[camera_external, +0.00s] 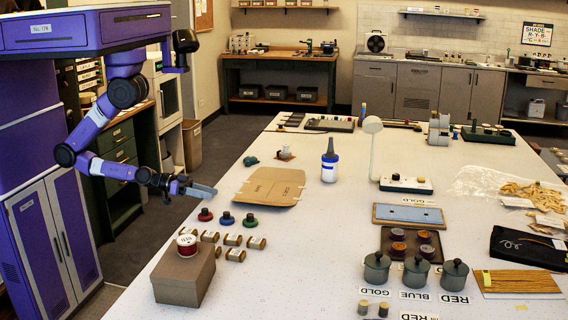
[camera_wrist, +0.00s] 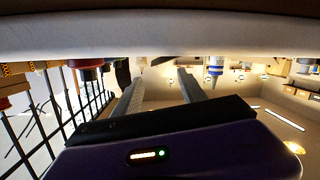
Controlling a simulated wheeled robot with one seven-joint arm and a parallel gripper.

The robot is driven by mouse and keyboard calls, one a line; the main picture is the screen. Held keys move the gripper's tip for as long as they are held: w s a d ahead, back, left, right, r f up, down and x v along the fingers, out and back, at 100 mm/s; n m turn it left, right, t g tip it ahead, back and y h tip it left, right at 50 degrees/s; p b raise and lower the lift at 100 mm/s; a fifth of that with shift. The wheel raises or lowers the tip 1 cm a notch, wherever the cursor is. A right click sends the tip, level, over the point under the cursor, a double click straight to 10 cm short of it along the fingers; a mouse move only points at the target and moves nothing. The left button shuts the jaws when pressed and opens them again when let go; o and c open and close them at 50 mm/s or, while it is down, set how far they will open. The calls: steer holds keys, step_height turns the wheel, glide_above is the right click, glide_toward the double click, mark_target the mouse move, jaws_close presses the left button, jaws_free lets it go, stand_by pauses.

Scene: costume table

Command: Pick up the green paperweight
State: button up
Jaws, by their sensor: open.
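The green paperweight (camera_external: 250,221) is a small knobbed piece standing on the white table (camera_external: 330,255). It is at the right end of a short row with a blue paperweight (camera_external: 227,218) and a red paperweight (camera_external: 205,215). My gripper (camera_external: 207,191) is open and empty, above and a little behind the red one, up and left of the green one. In the wrist view both fingers of my gripper (camera_wrist: 158,80) show apart with nothing between them. I cannot make out the green paperweight in the wrist view.
Several brass-coloured cylinders (camera_external: 233,240) lie in front of the row. A cardboard box (camera_external: 184,277) with a red-and-white spool (camera_external: 187,245) stands at the front left. The table middle is clear.

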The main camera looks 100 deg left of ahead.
steer(key=w+d+r+m+t+h+p, duration=0.1)
steer(key=w+d+r+h+p, duration=0.25)
steer(key=w+r, duration=0.5)
steer(key=w+d+r+m+t+h+p, duration=0.2)
steer(key=w+r+h, duration=0.2)
steer(key=w+r, duration=0.4)
steer(key=m+g+h+b, duration=0.5)
steer(key=m+g, duration=0.1)
steer(key=m, duration=0.2)
glide_above(250, 219)
steer(key=s+a, duration=0.2)
steer(key=a, duration=0.3)
step_height(250, 219, down, 7)
steer(key=f+m+g, duration=0.1)
steer(key=f+g, duration=0.1)
steer(key=a+f+m+g+h+b, duration=0.1)
steer(key=m+g, duration=0.1)
steer(key=shift+f, duration=0.35)
steer(key=s+a+f+m+g, duration=0.1)
steer(key=s+a+f+m+g+b, duration=0.1)
steer(key=f+g, duration=0.1)
steer(key=shift+a+m+g, duration=0.3)
steer(key=shift+a, duration=0.1)
steer(key=shift+x, duration=1.45)
steer(key=shift+p+x, duration=0.95)
steer(key=shift+x, duration=1.4)
steer(key=shift+w+a+f, duration=0.1)
steer(key=shift+w, duration=0.05)
jaws_close()
